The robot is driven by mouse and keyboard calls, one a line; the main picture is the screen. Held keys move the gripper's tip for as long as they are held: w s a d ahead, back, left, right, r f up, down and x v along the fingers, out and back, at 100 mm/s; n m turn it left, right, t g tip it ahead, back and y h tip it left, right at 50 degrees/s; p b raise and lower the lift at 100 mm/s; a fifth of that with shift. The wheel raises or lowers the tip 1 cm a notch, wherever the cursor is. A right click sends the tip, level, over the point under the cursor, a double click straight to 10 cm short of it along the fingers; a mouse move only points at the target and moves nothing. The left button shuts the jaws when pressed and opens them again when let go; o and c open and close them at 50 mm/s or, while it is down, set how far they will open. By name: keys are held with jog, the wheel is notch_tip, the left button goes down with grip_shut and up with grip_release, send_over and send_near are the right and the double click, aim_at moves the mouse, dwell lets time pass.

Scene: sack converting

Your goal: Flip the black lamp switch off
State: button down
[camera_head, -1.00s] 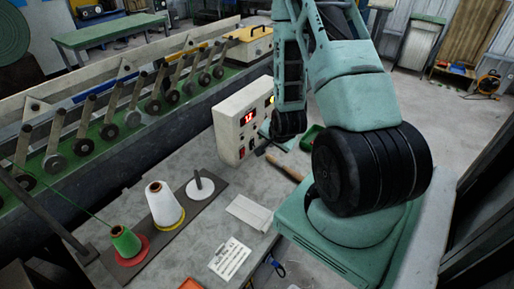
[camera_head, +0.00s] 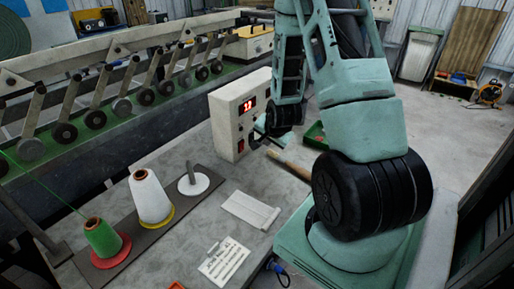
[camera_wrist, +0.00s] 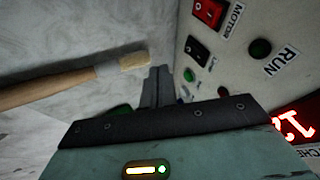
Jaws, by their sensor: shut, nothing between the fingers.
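The control box (camera_head: 236,118) stands on the grey table, its pale front panel carrying a red display, a red switch and small buttons. The label by the black switch is too small to read. My gripper (camera_wrist: 157,72) is shut and empty, its fingertips left of the panel and apart from the black switch in the picture. In the head view my gripper (camera_head: 256,141) is close to the box's front.
A wooden-handled brush (camera_head: 288,162) lies on the table near my gripper. A green tray (camera_head: 316,136) is partly hidden by my arm. Thread cones, a green one (camera_head: 102,238) and a white one (camera_head: 151,196), stand at the front left. A white card (camera_head: 224,262) lies in front.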

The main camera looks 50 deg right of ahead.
aim_at(252, 138)
jog(key=x, duration=0.2)
jog(key=shift+f+b, duration=0.35)
jog(key=w, duration=0.1)
jog(key=w+p, duration=0.1)
jog(key=shift+w+a+r, duration=0.15)
jog(key=shift+w+r, duration=0.1)
jog(key=shift+w, duration=0.05)
jog(key=shift+w+f, duration=0.1)
jog(key=shift+w, duration=0.55)
jog(key=shift+w+f+b, duration=0.35)
jog(key=shift+f+b, duration=0.1)
jog(key=shift+b, duration=0.25)
jog(key=shift+f, duration=0.1)
jog(key=shift+r, duration=0.2)
